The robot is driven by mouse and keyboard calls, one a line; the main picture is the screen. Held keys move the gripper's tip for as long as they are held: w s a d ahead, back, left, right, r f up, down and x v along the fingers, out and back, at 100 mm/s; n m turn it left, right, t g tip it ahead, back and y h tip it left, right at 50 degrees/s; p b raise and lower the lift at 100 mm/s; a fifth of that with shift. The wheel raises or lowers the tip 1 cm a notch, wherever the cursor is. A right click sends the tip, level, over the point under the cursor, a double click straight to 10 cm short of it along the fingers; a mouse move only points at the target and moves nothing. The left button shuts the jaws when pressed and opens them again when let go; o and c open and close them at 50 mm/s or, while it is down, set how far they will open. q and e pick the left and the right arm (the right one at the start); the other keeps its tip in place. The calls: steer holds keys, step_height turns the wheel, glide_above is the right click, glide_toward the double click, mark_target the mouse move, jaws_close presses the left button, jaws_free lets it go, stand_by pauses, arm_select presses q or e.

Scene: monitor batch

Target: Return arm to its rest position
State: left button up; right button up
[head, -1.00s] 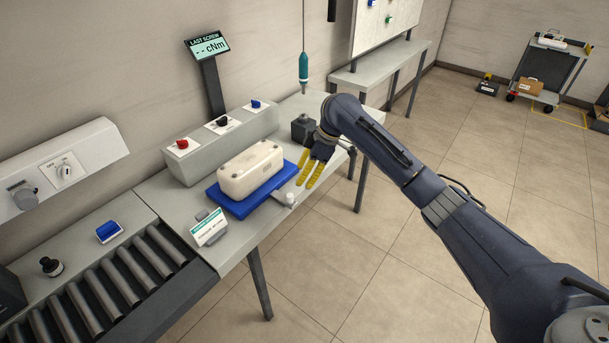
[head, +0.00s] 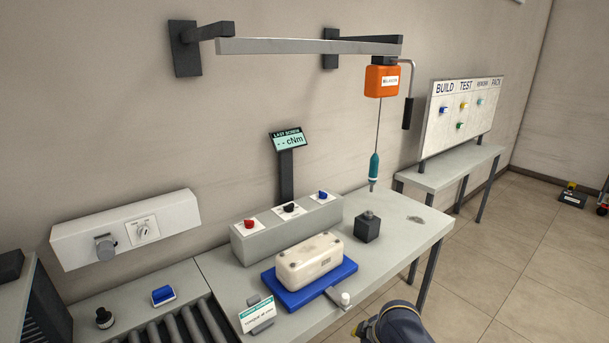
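One arm of mine (head: 398,322) shows only as a dark blue joint with a yellowish ring at the bottom edge, right of the table's front. Its gripper fingers are not clearly seen; they are below or hidden at the picture's edge. My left arm and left gripper are not in view. The joint is apart from the white housing (head: 309,262), which lies on a blue tray (head: 340,274) on the grey table.
A teal screwdriver (head: 374,168) hangs from an orange balancer (head: 382,80) over the table, near a black block (head: 367,227). A control box with knobs (head: 262,242) stands behind the tray. A roller conveyor (head: 190,325) is at left.

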steer(key=s+d+f+m+t+h, duration=0.1)
steer(key=s+d+f+m+h, duration=0.15)
steer(key=s, duration=0.45)
steer(key=s+d+f+m+t+h, duration=0.1)
steer(key=s+d+t, duration=0.1)
steer(key=s+d, duration=0.35)
steer(key=s+d+r+m+h, duration=0.1)
steer(key=s+d+r+h, duration=0.1)
steer(key=s+d, duration=0.4)
steer(key=s+d+r+m+h, duration=0.1)
steer(key=s+d+r+h, duration=0.15)
steer(key=s, duration=0.65)
steer(key=s+a+f+g+y, duration=0.1)
steer(key=a+f+y, duration=0.15)
steer(key=f, duration=1.35)
steer(key=s+a+f+g+y, duration=0.1)
steer(key=s+a+f+g, duration=0.15)
steer(key=f, duration=1.35)
steer(key=s+f+m+g+y, duration=0.1)
steer(key=s+f+m+g, duration=0.1)
steer(key=s+f, duration=1.8)
steer(key=shift+s+f+m, duration=0.35)
steer(key=shift+s+m, duration=0.1)
steer(key=shift+m, duration=0.4)
